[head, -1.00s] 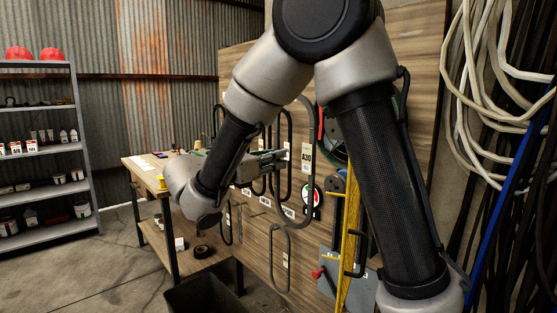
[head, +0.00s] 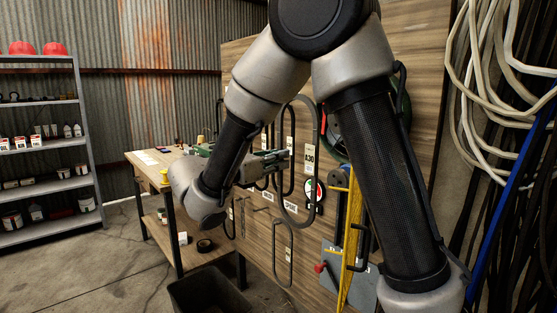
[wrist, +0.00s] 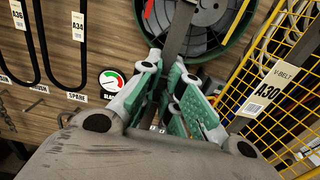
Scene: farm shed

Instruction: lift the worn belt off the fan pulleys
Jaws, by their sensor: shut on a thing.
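My gripper (head: 280,159) is shut on a dark belt (head: 302,212). The belt hangs as a long upright loop and carries a white A30 tag (head: 310,160). In the wrist view the green-padded fingers (wrist: 168,82) close around one strand (wrist: 181,28), and the V-BELT A30 tag (wrist: 264,95) is on the right. The green-rimmed fan pulley (wrist: 215,38) is behind the held strand; in the head view it (head: 333,128) is partly covered by my arm. The belt crosses in front of the pulley in the wrist view. I cannot tell whether they touch, or how worn the belt is.
Other belts, tagged A36 (wrist: 18,14) and A34 (wrist: 79,26), hang on the wooden board left of the fingers. A round gauge (wrist: 112,79) is near them. A yellow mesh guard (wrist: 284,38) is on the right. A workbench (head: 150,172) and a dark bin (head: 212,292) stand left.

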